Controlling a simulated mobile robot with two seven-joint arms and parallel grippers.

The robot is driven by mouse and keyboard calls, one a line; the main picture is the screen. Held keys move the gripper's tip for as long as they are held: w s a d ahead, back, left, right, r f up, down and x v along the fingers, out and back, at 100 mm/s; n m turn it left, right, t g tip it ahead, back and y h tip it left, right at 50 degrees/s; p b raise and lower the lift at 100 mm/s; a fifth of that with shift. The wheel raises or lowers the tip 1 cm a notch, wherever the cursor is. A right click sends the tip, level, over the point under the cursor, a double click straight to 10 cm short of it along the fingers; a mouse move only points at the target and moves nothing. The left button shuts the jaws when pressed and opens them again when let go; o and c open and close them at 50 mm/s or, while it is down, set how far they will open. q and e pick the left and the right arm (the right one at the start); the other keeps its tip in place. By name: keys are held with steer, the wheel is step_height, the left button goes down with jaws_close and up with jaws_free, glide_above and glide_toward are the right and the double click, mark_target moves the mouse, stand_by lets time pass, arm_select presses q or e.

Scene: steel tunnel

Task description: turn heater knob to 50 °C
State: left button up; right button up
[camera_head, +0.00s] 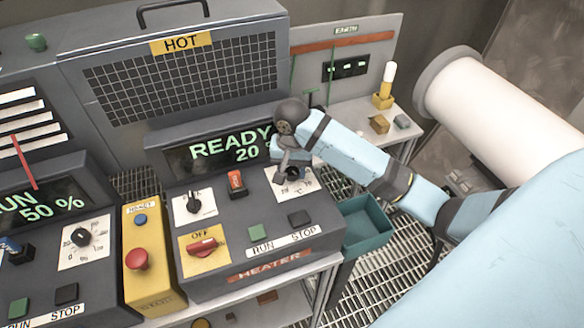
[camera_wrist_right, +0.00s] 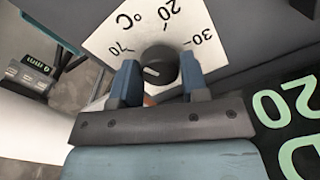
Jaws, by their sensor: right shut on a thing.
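The grey heater box (camera_head: 222,262) has a display (camera_head: 228,148) that reads READY 20. Its black temperature knob (camera_head: 292,173) sits on a white dial plate at the upper right of the box front, partly hidden by my right gripper (camera_head: 284,168). In the right wrist view, the round black knob (camera_wrist_right: 160,66) stands between the two blue fingers of my gripper (camera_wrist_right: 160,82), which is shut on it. The dial plate (camera_wrist_right: 103,47) shows 20, 30, 70 and °C around the knob. A light mark shows on the knob face. My left gripper is not in view.
A red OFF switch (camera_head: 202,246), a small black knob (camera_head: 193,203), a red-topped toggle (camera_head: 236,182) and green RUN (camera_head: 258,232) and black STOP (camera_head: 299,218) buttons share the heater panel. A yellow box with a red button (camera_head: 137,259) stands left. A teal bin (camera_head: 366,226) is at the right.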

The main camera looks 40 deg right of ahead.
mark_target(292, 171)
stand_by(0.5)
steer(key=o, duration=0.9)
steer(key=shift+o, duration=0.2)
steer(key=shift+r, duration=0.6)
step_height(292, 171, up, 13)
steer(key=shift+f, duration=0.15)
